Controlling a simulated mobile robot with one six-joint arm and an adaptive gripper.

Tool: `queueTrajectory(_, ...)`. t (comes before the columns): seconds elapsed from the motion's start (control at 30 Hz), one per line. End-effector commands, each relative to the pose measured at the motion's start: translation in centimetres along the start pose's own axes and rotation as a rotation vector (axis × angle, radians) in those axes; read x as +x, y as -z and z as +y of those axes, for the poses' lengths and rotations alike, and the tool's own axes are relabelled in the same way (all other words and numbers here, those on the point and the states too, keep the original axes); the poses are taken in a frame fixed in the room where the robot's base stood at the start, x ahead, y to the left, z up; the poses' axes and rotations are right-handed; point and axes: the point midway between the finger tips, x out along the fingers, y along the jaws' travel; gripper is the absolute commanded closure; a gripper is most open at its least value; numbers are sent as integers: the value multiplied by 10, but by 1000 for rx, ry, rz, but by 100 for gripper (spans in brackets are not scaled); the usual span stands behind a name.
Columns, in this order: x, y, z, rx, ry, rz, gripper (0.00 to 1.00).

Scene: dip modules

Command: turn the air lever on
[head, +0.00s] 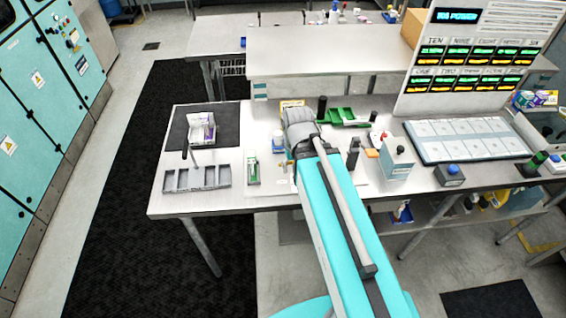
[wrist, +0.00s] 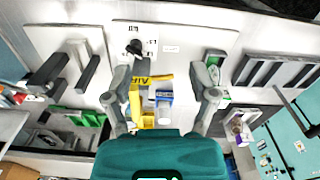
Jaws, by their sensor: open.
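In the wrist view a yellow bar with black lettering (wrist: 150,79) lies between my open fingers, nearer the left one. A black knob (wrist: 135,47) sits on a white plate (wrist: 178,35) with small marks around it, just beyond my fingertips. I cannot tell for sure which of these is the air lever. My gripper (wrist: 162,77) is open, with nothing visibly clamped; its height above the parts is unclear. In the head view my own arm hides the fingertips and most of this area.
A small blue-and-white part (wrist: 164,97) lies between the fingers. Upright dark posts (wrist: 88,75) stand left of the gripper.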

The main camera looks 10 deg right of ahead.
Motion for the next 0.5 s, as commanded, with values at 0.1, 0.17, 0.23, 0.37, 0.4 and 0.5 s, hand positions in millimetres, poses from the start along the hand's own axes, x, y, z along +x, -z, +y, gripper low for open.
queueTrajectory(0.1,0,0,0,0,0,0,26)
queueTrajectory(0.17,0,0,0,0,0,0,26)
queueTrajectory(0.23,0,0,0,0,0,0,26)
queueTrajectory(0.37,0,0,0,0,0,0,37)
queueTrajectory(0.4,1,0,0,0,0,0,44)
queueTrajectory(0.5,5,0,0,0,0,0,63)
